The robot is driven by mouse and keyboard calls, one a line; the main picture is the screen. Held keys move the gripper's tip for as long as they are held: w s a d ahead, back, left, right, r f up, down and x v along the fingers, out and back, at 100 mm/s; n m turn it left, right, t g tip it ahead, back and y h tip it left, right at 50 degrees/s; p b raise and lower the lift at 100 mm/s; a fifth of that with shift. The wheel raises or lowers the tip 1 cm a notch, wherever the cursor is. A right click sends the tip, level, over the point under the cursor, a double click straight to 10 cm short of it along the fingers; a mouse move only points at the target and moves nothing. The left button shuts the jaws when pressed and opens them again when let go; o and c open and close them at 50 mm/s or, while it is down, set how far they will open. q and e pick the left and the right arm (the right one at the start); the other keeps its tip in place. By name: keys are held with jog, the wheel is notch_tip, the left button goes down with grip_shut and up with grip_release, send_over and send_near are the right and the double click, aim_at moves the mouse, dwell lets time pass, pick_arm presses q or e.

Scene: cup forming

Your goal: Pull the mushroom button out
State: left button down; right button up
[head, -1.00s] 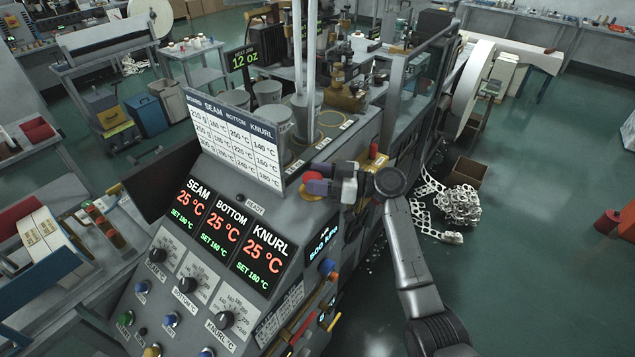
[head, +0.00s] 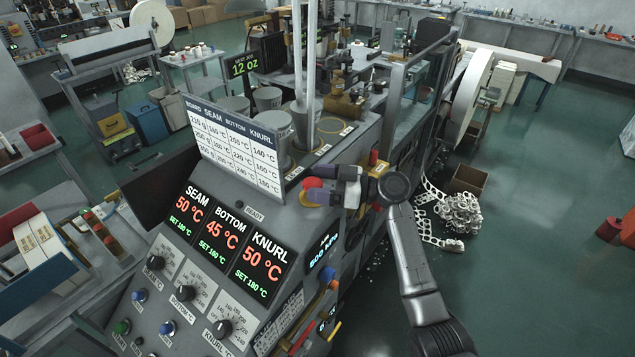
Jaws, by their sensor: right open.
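The red mushroom button (head: 312,183) sits on the upper right edge of the sloped grey control panel, with a bit of yellow around it. My right gripper (head: 321,186) has come in from the right and is at the button. Its purple-tipped fingers are open and look to be on either side of the red head, partly covering it. I cannot tell whether they touch it. The button's stem is hidden, so I cannot tell whether it is in or out. My left gripper is not in view.
The panel's temperature display (head: 219,234) reads 50, 45 and 50 °C, with knobs and coloured buttons below it. A white settings board (head: 240,143) stands behind the panel. Paper scrap (head: 458,213) and a cardboard box (head: 467,181) lie on the floor to the right.

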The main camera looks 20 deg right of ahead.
jog(key=b+v, duration=0.2)
jog(key=v, duration=1.1)
jog(key=shift+s, duration=0.1)
